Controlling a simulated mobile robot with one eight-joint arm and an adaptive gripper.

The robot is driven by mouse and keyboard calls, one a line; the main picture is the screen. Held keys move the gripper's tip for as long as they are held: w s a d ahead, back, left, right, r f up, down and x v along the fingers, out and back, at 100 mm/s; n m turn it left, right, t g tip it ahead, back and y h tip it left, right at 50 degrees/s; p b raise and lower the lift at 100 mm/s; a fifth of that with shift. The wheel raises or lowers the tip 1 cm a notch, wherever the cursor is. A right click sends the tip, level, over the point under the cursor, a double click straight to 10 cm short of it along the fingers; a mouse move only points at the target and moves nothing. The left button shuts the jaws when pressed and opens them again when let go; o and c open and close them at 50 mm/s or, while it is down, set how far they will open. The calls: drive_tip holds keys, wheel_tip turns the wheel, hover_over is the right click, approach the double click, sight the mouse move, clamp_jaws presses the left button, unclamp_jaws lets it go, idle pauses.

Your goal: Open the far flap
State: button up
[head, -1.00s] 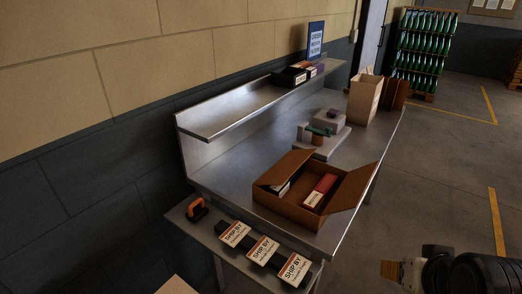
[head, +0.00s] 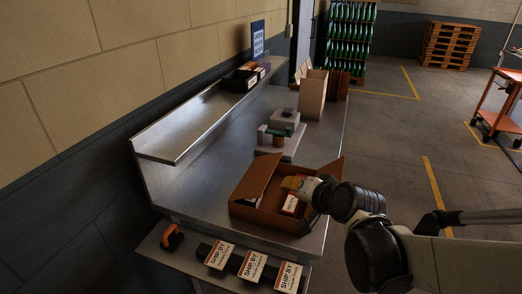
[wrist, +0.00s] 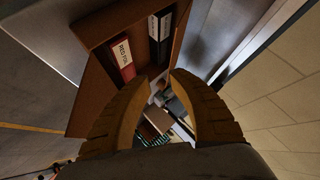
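An open brown carton (head: 248,208) sits on the metal bench. One flap (head: 261,178) stands up along its left side, and another (head: 329,172) rises at the right end, partly behind my gripper. My gripper (head: 291,183) is over the carton, its yellow-brown fingers close to the top of the contents. In the wrist view the fingers (wrist: 160,76) are apart with nothing clearly between them. The carton there (wrist: 88,100) lies beyond the fingertips; whether they touch it I cannot tell. A red box (wrist: 122,55) and dark boxes (wrist: 160,28) are inside it.
A grey device (head: 281,132) stands behind the carton, with a tall paper bag (head: 313,97) farther back. A shelf (head: 185,124) runs along the wall.

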sight(267, 167)
drive_tip(key=w+a+f+m+t, duration=0.1)
drive_tip(key=w+a+f, duration=0.1)
drive_tip(key=w, duration=0.4)
drive_tip(key=w+a+f+m+t, duration=0.1)
drive_tip(key=w+a+f+m, duration=0.1)
drive_tip(key=w, duration=0.4)
drive_tip(key=w+a+f+m+t+y, duration=0.1)
drive_tip(key=w+a+f+m, duration=0.1)
drive_tip(key=w, duration=0.4)
drive_tip(key=shift+w+f, duration=0.25)
drive_tip(key=shift+f, duration=0.4)
clamp_jaws()
